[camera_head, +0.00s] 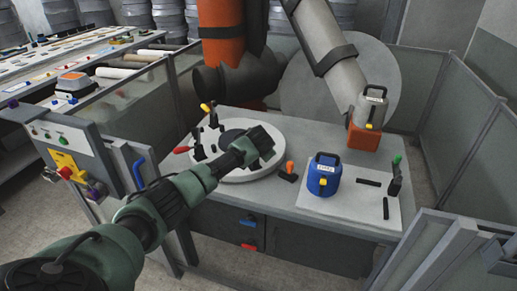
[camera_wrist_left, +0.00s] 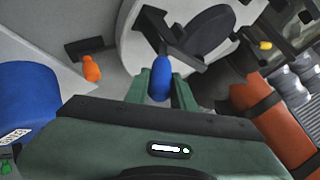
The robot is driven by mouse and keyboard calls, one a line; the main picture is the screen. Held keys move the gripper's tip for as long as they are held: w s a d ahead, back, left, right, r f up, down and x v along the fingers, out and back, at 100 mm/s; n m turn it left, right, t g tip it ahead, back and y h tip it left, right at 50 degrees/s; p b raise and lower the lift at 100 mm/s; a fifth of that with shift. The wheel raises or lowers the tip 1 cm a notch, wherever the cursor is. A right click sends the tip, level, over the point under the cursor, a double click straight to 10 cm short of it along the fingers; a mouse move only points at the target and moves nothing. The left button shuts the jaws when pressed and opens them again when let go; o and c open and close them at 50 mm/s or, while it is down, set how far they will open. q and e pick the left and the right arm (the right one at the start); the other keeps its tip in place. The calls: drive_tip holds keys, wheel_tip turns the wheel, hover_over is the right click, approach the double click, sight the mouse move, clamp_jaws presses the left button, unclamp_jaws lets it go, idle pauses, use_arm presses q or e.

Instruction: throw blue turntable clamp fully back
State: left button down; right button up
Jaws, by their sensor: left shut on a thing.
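The blue turntable clamp shows in the left wrist view as a blue handle (camera_wrist_left: 161,78) on a black lever at the rim of the round pale turntable (camera_head: 240,176). My left gripper (camera_wrist_left: 162,95) has its two green fingers on either side of the blue handle and is shut on it. In the head view my left gripper (camera_head: 262,145) is over the right part of the turntable and hides the blue handle. A red-handled clamp (camera_head: 182,150) and a yellow-handled clamp (camera_head: 206,108) stand on the turntable's left and far sides. My right gripper is not in view.
An orange-handled clamp (camera_head: 290,167) sits on the bench right of the turntable. A blue container (camera_head: 323,178) stands on a pale board farther right. A large orange and grey arm (camera_head: 330,55) hangs behind. A control box (camera_head: 65,155) stands left; grey fence panels (camera_head: 455,125) stand right.

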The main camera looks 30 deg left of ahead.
use_arm(q)
wheel_tip(320, 180, down, 6)
drive_tip(key=s+d+m+t+y+b, duration=0.1)
drive_tip(key=t+y+b, duration=0.5)
drive_tip(key=b, duration=1.2)
drive_tip(key=shift+s+d+m, duration=0.3)
drive_tip(key=shift+d+m, duration=0.5)
drive_tip(key=shift+d, duration=0.15)
drive_tip(key=c, duration=1.2)
unclamp_jaws()
drive_tip(key=shift+s, duration=0.1)
drive_tip(key=v, duration=0.7)
drive_tip(key=shift+s+d+b, duration=0.2)
drive_tip(key=shift+d+b, duration=0.05)
drive_tip(key=shift+b, duration=0.15)
